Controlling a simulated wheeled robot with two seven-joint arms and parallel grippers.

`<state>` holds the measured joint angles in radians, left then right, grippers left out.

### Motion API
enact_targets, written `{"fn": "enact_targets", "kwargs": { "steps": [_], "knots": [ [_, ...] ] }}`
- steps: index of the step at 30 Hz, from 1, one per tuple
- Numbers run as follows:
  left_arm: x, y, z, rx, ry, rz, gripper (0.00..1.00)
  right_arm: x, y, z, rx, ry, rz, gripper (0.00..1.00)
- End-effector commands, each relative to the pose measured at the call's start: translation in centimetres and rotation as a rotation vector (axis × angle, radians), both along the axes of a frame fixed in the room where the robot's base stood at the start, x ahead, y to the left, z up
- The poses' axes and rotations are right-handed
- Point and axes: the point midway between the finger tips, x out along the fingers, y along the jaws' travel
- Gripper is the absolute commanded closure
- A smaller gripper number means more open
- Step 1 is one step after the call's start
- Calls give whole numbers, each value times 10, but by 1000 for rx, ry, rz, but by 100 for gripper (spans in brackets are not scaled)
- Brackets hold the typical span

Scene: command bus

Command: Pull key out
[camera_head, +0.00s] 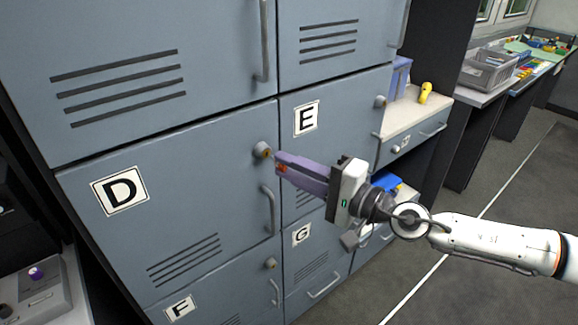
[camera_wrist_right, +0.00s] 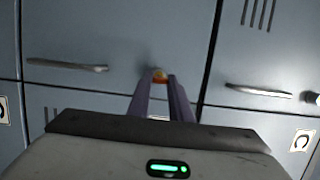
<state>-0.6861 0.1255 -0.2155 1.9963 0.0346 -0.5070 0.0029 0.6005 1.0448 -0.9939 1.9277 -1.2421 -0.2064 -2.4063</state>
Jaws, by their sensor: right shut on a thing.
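The lock (camera_head: 262,150) sits near the upper right corner of the locker door marked D (camera_head: 150,225). My right gripper (camera_head: 281,164) reaches in from the right with its purple fingers just beside this lock. It is shut on a small orange piece, which I take to be the key (camera_head: 283,169); the fingers hide most of it. In the right wrist view, orange also shows between the fingertips (camera_wrist_right: 160,77), in front of the door. I cannot tell whether the key's shaft is in the lock. My left gripper is not in view.
A vertical door handle (camera_head: 268,208) is just below the lock. Doors E (camera_head: 340,150), F and G surround it, with more handles and locks. A yellow object (camera_head: 425,92) stands on the counter at right. Open floor (camera_head: 480,260) lies to the right.

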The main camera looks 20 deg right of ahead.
Motion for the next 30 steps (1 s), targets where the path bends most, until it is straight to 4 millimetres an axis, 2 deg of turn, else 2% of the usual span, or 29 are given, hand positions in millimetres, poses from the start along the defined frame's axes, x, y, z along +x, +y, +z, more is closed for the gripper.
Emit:
{"fn": "enact_targets", "kwargs": {
  "steps": [7, 24, 30],
  "knots": [
    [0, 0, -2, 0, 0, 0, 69, -5, -3, -1, -1, 0, -1, 97],
    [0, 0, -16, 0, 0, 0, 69, -48, -19, -3, -1, 2, -1, 97],
    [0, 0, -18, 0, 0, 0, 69, -56, -22, -1, -1, -1, 0, 97]
  ]
}}
